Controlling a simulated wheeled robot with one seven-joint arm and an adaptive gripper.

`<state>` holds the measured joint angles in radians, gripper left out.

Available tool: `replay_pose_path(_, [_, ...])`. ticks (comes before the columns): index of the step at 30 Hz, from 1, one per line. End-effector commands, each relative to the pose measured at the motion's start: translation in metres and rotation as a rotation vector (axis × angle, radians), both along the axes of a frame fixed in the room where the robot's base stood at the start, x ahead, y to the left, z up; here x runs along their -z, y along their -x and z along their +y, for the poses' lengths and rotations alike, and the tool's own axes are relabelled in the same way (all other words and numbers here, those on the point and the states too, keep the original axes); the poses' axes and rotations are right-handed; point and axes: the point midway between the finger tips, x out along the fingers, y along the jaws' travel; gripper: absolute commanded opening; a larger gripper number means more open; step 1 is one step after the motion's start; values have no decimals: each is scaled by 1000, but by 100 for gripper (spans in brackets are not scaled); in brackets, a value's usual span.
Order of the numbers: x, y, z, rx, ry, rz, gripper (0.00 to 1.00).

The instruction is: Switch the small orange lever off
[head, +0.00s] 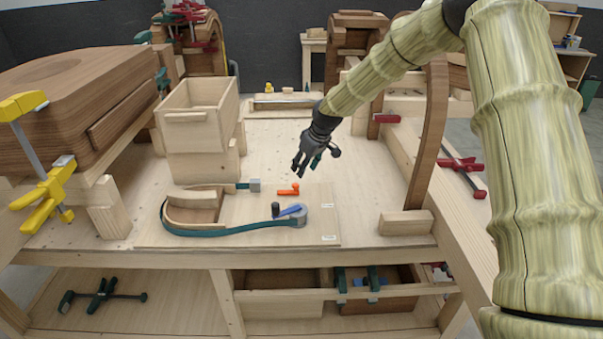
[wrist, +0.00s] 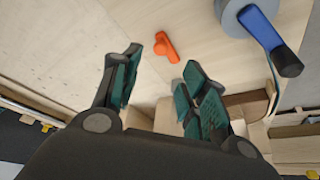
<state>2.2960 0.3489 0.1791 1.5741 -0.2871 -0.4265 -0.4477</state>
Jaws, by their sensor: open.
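The small orange lever (head: 288,190) sits on a pale wooden board on the workbench, near the middle of the head view. In the wrist view the orange lever (wrist: 166,46) lies beyond the fingertips, roughly between them. My gripper (head: 305,170) is above the bench, a little behind and to the right of the lever in the head view. In the wrist view my gripper (wrist: 160,75) shows its green-padded fingers apart with nothing between them. It looks apart from the lever. The lever's on or off marking is too small to read.
A blue-handled lever on a grey round drum (head: 296,212) with a green strap (head: 215,231) lies close in front of the orange lever. A wooden box (head: 200,115) stands left, and a curved wooden piece (head: 429,140) stands right. The bench behind is mostly clear.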

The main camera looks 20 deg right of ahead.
Motion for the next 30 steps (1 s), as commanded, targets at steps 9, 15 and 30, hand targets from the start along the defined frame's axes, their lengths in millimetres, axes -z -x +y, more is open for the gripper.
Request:
replay_pose_path(9, [-19, 7, -4, 0, 0, 1, 44])
replay_pose_path(15, [-20, 8, -4, 0, 0, 1, 44])
replay_pose_path(30, [11, 48, 12, 121, -88, 77, 44])
